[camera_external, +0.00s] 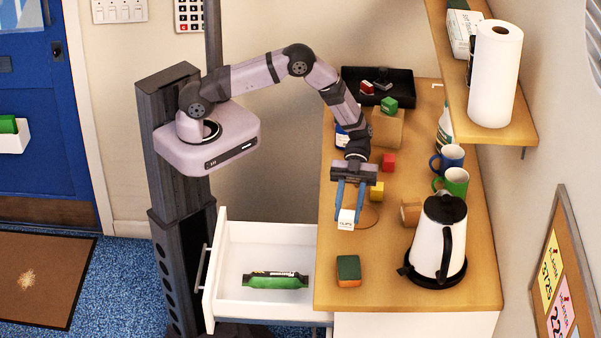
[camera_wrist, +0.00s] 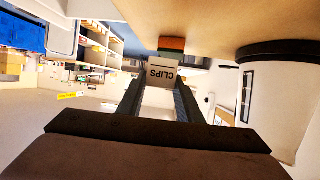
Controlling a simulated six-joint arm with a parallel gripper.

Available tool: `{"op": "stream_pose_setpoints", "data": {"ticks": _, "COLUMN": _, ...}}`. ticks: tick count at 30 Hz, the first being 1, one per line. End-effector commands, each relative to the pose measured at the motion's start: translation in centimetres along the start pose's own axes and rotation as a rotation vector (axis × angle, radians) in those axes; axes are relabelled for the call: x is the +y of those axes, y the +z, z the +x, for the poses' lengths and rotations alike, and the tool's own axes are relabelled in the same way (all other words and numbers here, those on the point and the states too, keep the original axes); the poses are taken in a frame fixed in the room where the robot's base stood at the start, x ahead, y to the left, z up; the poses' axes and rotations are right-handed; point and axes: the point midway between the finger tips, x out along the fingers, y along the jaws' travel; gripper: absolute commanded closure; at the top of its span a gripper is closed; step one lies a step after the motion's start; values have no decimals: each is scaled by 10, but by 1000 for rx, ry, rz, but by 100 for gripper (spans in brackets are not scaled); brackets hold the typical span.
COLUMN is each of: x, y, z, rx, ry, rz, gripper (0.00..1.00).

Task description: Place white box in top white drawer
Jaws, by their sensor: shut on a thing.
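The white box (camera_external: 346,219), a small carton with dark lettering, is held between the fingertips of my gripper (camera_external: 350,208). Whether the box touches the counter I cannot tell. The top white drawer (camera_external: 233,297) is pulled open to the left of the counter, below its top. A green-and-black packet (camera_external: 276,281) lies inside it, with bare drawer floor around it.
A green-and-orange sponge-like block (camera_external: 348,270) is on the counter near the drawer. A kettle (camera_external: 437,240), mugs (camera_external: 452,184), a yellow block (camera_external: 376,191) and a red block (camera_external: 389,162) stand to the right and behind. A shelf with a paper roll (camera_external: 495,75) overhangs the back right.

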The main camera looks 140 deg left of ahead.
Motion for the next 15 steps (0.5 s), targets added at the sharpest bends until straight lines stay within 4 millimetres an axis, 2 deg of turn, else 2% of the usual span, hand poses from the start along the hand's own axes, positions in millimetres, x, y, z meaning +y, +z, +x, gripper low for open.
{"op": "stream_pose_setpoints", "data": {"ticks": 1, "x": 23, "y": 6, "z": -2, "rx": 2, "ry": 60, "rz": 18, "gripper": 94}}
{"op": "stream_pose_setpoints", "data": {"ticks": 4, "x": 69, "y": 23, "z": -8, "rx": 4, "ry": 159, "rz": 58, "gripper": 94}}
{"op": "stream_pose_setpoints", "data": {"ticks": 9, "x": 146, "y": 54, "z": -18, "rx": 6, "ry": 191, "rz": 67, "gripper": 94}}
{"op": "stream_pose_setpoints", "data": {"ticks": 15, "x": 202, "y": 72, "z": -11, "rx": 5, "ry": 52, "rz": 10, "gripper": 94}}
